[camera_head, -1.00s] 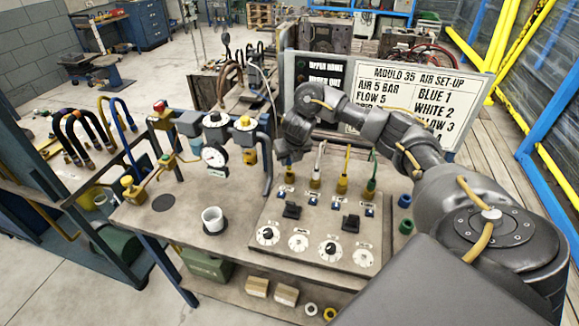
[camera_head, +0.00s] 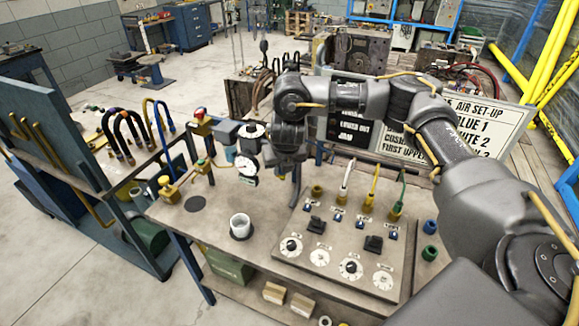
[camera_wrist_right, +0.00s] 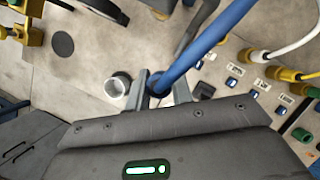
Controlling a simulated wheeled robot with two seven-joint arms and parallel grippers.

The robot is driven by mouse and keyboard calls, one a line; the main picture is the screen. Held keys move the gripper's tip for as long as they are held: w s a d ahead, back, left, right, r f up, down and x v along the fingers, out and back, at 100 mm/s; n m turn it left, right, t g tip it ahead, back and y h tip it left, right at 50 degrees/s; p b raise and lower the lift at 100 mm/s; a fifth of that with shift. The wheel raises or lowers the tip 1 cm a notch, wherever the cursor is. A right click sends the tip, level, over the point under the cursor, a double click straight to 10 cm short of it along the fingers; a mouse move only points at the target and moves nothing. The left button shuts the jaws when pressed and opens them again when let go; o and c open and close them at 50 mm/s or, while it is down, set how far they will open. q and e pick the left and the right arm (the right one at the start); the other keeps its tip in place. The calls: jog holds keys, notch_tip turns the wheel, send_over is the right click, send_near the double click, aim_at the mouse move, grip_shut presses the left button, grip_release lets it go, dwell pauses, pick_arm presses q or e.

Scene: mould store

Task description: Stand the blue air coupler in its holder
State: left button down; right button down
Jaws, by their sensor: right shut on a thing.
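My right gripper (camera_wrist_right: 160,88) is shut on the blue air coupler (camera_wrist_right: 178,70), a blue tube-like piece that runs from between the fingers toward the upper right of the wrist view. In the head view my right gripper (camera_head: 287,165) hangs above the table, left of the control panel, and my wrist hides the coupler. A white cup (camera_head: 240,222) on a dark round base stands left of the panel; in the wrist view the cup (camera_wrist_right: 117,88) is just left of the fingers, apart from them. I cannot tell which part is the holder. My left gripper is not in view.
The panel (camera_head: 330,262) carries dials, switches, an empty brass port (camera_head: 317,190) and white, yellow and green hoses. A gauge and valve assembly (camera_head: 247,160) stands close by my gripper. Blue and green cylinders (camera_head: 430,240) sit at the right. A dark disc (camera_head: 195,204) lies on bare tabletop.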

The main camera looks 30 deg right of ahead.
jog(key=shift+s+a+m, duration=0.15)
jog(key=shift+a+m, duration=0.15)
jog(key=shift+m, duration=0.2)
jog(key=s+a+r+m+g+b, duration=0.1)
jog(key=s+a+m+g, duration=0.3)
jog(key=s+m, duration=0.4)
jog(key=s+a+r+m+g+y+b, duration=0.1)
jog(key=s+a+m+g+b, duration=0.3)
jog(key=m, duration=1.9)
jog(key=s+a, duration=0.1)
jog(key=s, duration=0.2)
jog(key=shift+s+m+g, duration=0.3)
jog(key=shift+s+g, duration=0.05)
jog(key=shift+g, duration=0.05)
